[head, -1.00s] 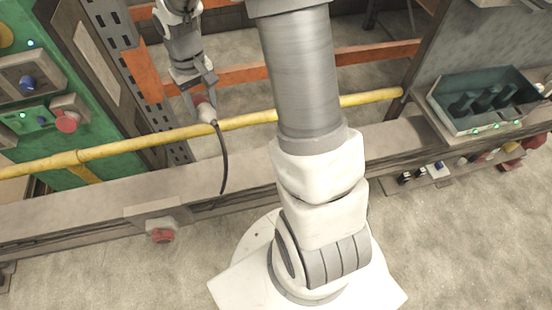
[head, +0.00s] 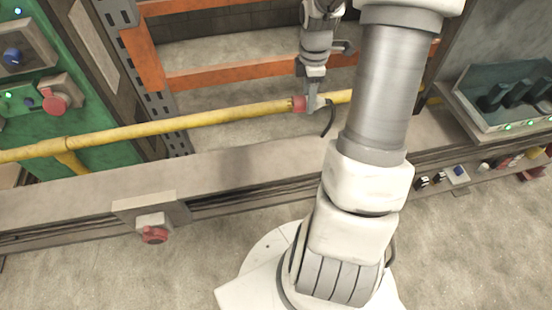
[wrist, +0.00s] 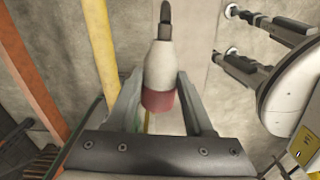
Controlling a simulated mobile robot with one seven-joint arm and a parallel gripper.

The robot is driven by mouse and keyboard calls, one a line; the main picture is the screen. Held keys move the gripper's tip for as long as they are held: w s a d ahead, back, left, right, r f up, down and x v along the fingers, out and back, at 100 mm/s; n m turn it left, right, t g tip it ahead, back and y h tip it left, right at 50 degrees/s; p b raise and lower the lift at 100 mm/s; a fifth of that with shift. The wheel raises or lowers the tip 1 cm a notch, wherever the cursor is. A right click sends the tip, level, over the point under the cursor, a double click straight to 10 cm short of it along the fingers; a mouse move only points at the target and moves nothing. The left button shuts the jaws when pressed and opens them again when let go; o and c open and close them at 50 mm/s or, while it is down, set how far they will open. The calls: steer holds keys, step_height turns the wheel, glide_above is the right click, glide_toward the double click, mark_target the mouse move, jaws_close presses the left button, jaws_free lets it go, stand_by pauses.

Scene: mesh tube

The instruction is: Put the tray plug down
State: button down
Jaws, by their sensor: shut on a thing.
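The plug (wrist: 160,68) is white with a dark red end and a black cable. My gripper (wrist: 161,82) is shut on it, one finger on each side, in the wrist view. In the head view the plug's red end (head: 299,104) points left and the cable (head: 331,122) hangs at its right. My gripper (head: 312,100) there is in front of the yellow pipe in the picture; whether they touch, I cannot tell. A dark teal tray (head: 468,112) with dark upright pieces in it stands at the right, apart from my gripper.
A yellow pipe (head: 215,117) runs across, above a grey ledge (head: 80,195). A red-knobbed switch (head: 154,234) is on the ledge's front. A green control panel (head: 70,120) is at the left. Small connectors (head: 459,172) line the lower right. Orange beams (head: 220,75) cross behind.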

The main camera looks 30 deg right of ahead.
steer(key=shift+s+d+f+n, duration=0.35)
steer(key=shift+d+f+n, duration=0.1)
steer(key=shift+d, duration=0.15)
steer(key=a+f+b, duration=0.1)
steer(key=a+f, duration=0.1)
steer(key=a, duration=0.1)
steer(key=s+a+f+b, duration=0.1)
steer(key=a+f, duration=0.1)
steer(key=a, duration=0.2)
steer(key=s+a+f+b, duration=0.1)
steer(key=a+f+b, duration=0.1)
steer(key=a+f, duration=0.1)
steer(key=shift+a, duration=0.65)
steer(key=shift+f+b, duration=0.75)
steer(key=shift+f, duration=1.2)
steer(key=shift+f+b, duration=0.35)
steer(key=shift+f, duration=0.25)
steer(key=shift+c, duration=1.4)
jaws_free()
